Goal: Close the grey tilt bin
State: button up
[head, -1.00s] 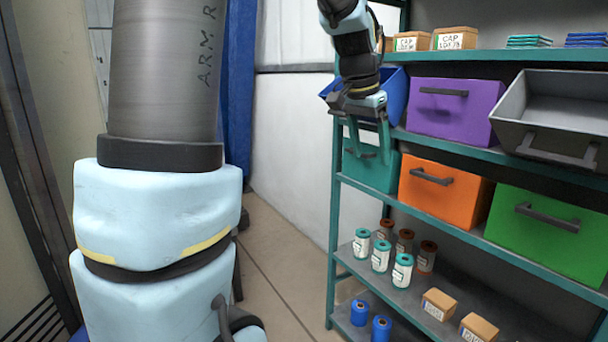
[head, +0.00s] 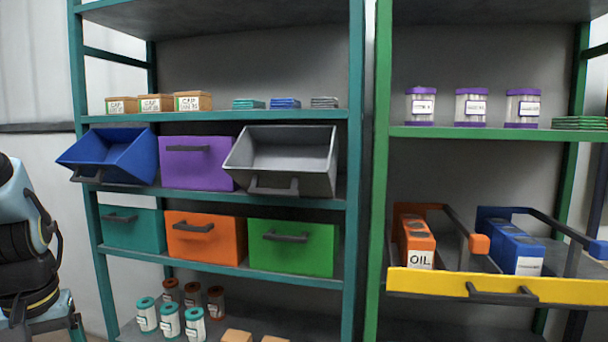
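The grey tilt bin (head: 319,153) sits at the right end of the bin shelf in the teal rack. It is tilted forward and open, its inside showing, with a dark handle (head: 273,188) low on its front. My gripper is at the lower left edge of the head view, left of the rack and well apart from the grey bin. Only its upper part shows there; its fingertips are cut off by the bottom edge of the frame.
A blue bin (head: 115,158) also tilts open at the shelf's left end. The purple bin (head: 197,163), teal bin (head: 132,220), orange bin (head: 204,238) and green bin (head: 292,248) are shut. A green rack (head: 384,200) with a yellow-fronted pull-out tray (head: 440,283) stands to the right.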

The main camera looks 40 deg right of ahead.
aim_at(285, 161)
jog(key=z, duration=1.15)
